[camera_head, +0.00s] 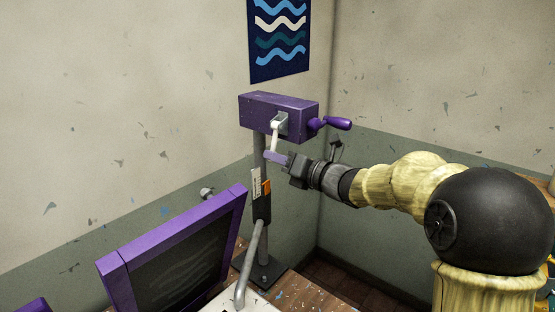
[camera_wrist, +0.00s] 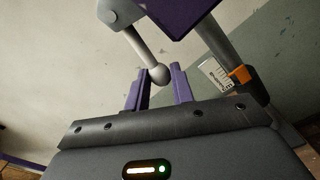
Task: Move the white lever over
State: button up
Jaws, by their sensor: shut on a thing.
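The white lever (camera_head: 275,136) hangs down, slightly tilted, from a pale bracket (camera_head: 281,121) on the front of a purple box (camera_head: 262,108). The lever's rod (camera_wrist: 138,46) also shows in the wrist view, running down to a round ball end. My gripper (camera_head: 270,157) reaches in from the right at the lever's lower end. In the wrist view my gripper's purple fingers (camera_wrist: 159,76) stand on both sides of the ball and are shut on the lever. The exact contact is hard to make out.
The box sits on a grey post (camera_head: 263,227) with an orange marker (camera_head: 266,187) and a white scale. A purple crank handle (camera_head: 337,123) sticks out at its right. A purple-framed screen (camera_head: 180,262) stands at front left. Walls close in behind.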

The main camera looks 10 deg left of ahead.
jog(key=shift+o, duration=0.2)
jog(key=shift+w+d+f, duration=0.15)
jog(key=shift+w+d, duration=0.45)
jog(key=shift+w, duration=0.35)
jog(key=o, duration=0.8)
jog(key=shift+w, duration=0.1)
jog(key=shift+o, duration=0.2)
jog(key=b+v, duration=0.6)
jog(key=v, duration=1.1)
jog(key=shift+s, duration=0.35)
jog(key=shift+w+d, duration=0.1)
jog(key=shift+d, duration=0.05)
